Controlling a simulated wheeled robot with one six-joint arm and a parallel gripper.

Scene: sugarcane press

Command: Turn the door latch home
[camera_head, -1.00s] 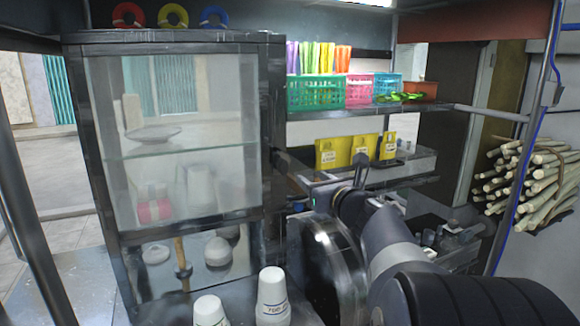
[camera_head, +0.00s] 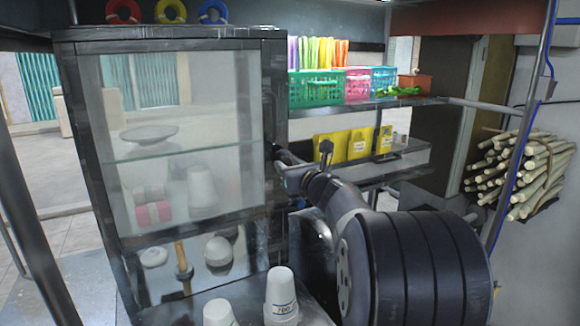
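A dark-framed glass cabinet (camera_head: 70,130) stands at the left, and its glass front appears closed. My gripper (camera_head: 279,160) is at the right edge of the cabinet's frame, around the middle of its height. Its tips seem to be at or against the dark frame; whether they touch it cannot be told. I cannot make out the door latch, which is either hidden by the gripper or too small and dark to tell. The fingers are too small and dark to show whether they are open or shut.
White cup stacks (camera_head: 281,295) stand at the cabinet's front right, below my arm. A shelf with a green basket (camera_head: 316,90) and a pink basket (camera_head: 358,86) is behind. Yellow packets (camera_head: 361,144) stand under it. Sugarcane stalks (camera_head: 520,175) hang at the right.

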